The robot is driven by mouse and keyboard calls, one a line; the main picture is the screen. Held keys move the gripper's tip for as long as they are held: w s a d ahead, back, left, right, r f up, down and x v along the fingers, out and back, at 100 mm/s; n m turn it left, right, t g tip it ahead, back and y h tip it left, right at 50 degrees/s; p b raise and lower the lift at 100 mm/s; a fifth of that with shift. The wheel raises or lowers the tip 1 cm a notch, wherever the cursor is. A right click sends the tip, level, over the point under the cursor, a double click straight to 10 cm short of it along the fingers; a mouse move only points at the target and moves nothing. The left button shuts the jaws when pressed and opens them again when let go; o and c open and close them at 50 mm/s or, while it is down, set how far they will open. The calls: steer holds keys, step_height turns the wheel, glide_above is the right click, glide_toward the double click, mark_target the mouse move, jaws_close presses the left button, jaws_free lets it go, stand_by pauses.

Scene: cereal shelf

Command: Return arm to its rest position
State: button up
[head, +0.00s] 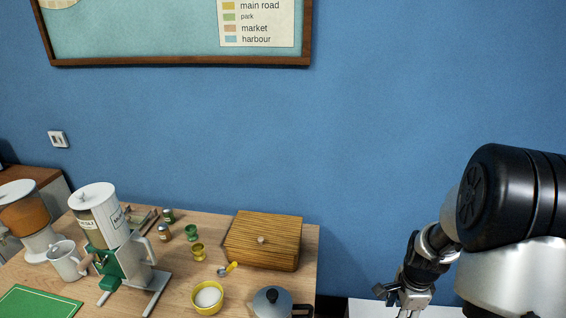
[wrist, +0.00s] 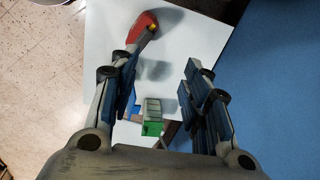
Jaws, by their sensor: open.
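My gripper (head: 402,295) is at the lower right of the head view, beyond the right edge of the wooden table and in front of the blue wall. In the wrist view my gripper (wrist: 160,88) is open, its two fingers spread apart over a white surface (wrist: 215,35). Nothing is clearly held between the fingers. A red object (wrist: 144,24) lies by the left fingertip, and a small grey and green object (wrist: 152,118) shows between the fingers lower down. I cannot tell how far below the fingers these are.
A framed board (head: 180,62) hangs on the wall.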

steer(key=s+a+r+n+t, duration=0.1)
steer(key=s+a+r+n, duration=0.2)
steer(key=a+r+n, duration=0.45)
steer(key=s+a+r+n+t, duration=0.1)
steer(key=s+a+r+n, duration=0.2)
steer(key=r, duration=0.7)
steer(key=s+a+r+n+t, duration=0.1)
steer(key=s+a+r+n, duration=0.2)
steer(key=s+a+n, duration=0.1)
steer(key=s+a+r+n, duration=0.3)
steer(key=s+a+n, duration=0.1)
steer(key=s, duration=0.3)
steer(key=shift+s+a+r+n+t, duration=0.3)
steer(key=shift+n+t, duration=0.1)
steer(key=shift+n, duration=0.25)
steer(key=shift+w+d, duration=0.1)
steer(key=shift+c, duration=0.3)
